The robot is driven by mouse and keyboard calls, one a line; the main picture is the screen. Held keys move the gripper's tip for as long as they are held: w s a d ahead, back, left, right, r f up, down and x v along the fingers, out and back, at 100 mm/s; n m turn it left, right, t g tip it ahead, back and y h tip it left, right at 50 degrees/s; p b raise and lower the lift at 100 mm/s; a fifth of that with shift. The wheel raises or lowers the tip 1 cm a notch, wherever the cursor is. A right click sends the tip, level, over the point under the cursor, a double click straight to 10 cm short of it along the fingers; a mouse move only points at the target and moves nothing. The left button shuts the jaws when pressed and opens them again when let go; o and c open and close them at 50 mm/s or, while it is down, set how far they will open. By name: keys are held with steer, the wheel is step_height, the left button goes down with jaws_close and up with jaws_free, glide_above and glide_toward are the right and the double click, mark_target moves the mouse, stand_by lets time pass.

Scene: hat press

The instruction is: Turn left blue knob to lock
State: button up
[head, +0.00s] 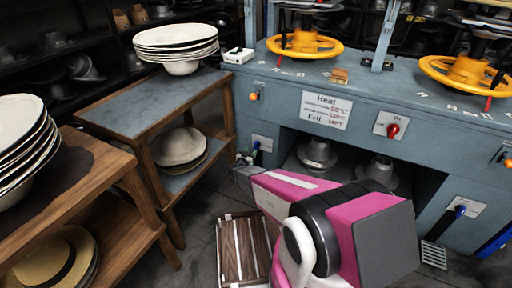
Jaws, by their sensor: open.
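The left blue knob (257,145) sits on a pale plate (264,142) low on the left part of the blue-grey press bench (275,95). It is small in the head view, and which way it is turned cannot be made out. My gripper (241,160) is at the end of my pink and grey arm, just below and left of the knob in the picture. It is open, with nothing seen in it. The fingers are small and partly hidden, and whether they touch the knob cannot be told.
A second blue knob (460,210) is at the right of the bench. A red knob (393,130) is on the front, and yellow handwheels (305,44) stand on top. A wooden shelf (228,110) with hats is left of my gripper. A slatted crate (236,250) lies below.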

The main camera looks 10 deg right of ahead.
mark_target(255, 147)
steer(key=x, duration=0.7)
steer(key=shift+w, duration=0.1)
steer(key=c, duration=0.6)
